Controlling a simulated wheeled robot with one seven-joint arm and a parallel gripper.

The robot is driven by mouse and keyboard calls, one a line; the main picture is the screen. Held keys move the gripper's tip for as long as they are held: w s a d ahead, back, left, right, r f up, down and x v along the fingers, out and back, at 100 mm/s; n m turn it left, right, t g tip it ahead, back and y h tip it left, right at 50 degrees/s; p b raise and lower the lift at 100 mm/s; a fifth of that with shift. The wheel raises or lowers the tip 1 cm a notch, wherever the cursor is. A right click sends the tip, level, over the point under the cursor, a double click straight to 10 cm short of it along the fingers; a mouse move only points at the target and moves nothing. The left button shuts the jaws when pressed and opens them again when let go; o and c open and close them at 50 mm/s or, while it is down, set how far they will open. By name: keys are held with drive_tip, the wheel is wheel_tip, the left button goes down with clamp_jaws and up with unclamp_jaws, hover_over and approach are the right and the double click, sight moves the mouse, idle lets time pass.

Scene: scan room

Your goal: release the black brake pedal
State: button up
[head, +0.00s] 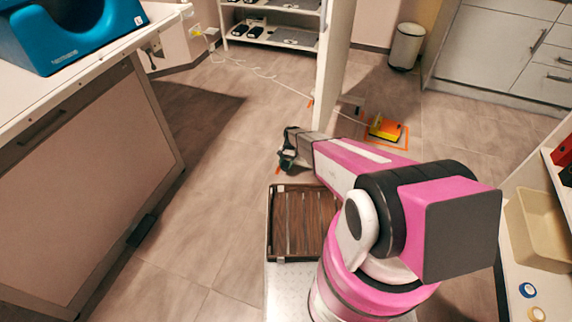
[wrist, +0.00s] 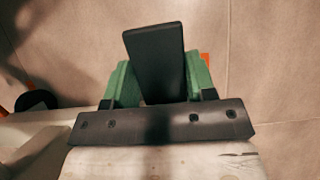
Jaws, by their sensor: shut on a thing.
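A small black pedal (head: 143,230) sits low at the foot of the white-topped table on the left in the head view. Whether it is pressed or raised is too small to tell. My gripper (head: 287,150) is to the right of it and well apart from it, over the floor. In the wrist view my gripper (wrist: 155,88) has its green fingers closed on the two sides of a flat black block (wrist: 153,50). The lower end of this block is hidden behind the gripper's dark crossbar.
The table (head: 75,165) carries a teal cradle (head: 75,30). A yellow-orange object (head: 385,128) lies on the floor inside orange tape, near a pale upright panel (head: 335,60). A white cable crosses the floor. Floor between my gripper and the table is clear.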

drive_tip(key=o, duration=1.3)
drive_tip(key=shift+r, duration=0.1)
drive_tip(key=v, duration=1)
drive_tip(key=shift+w+r, duration=0.2)
drive_tip(key=shift+s, duration=0.15)
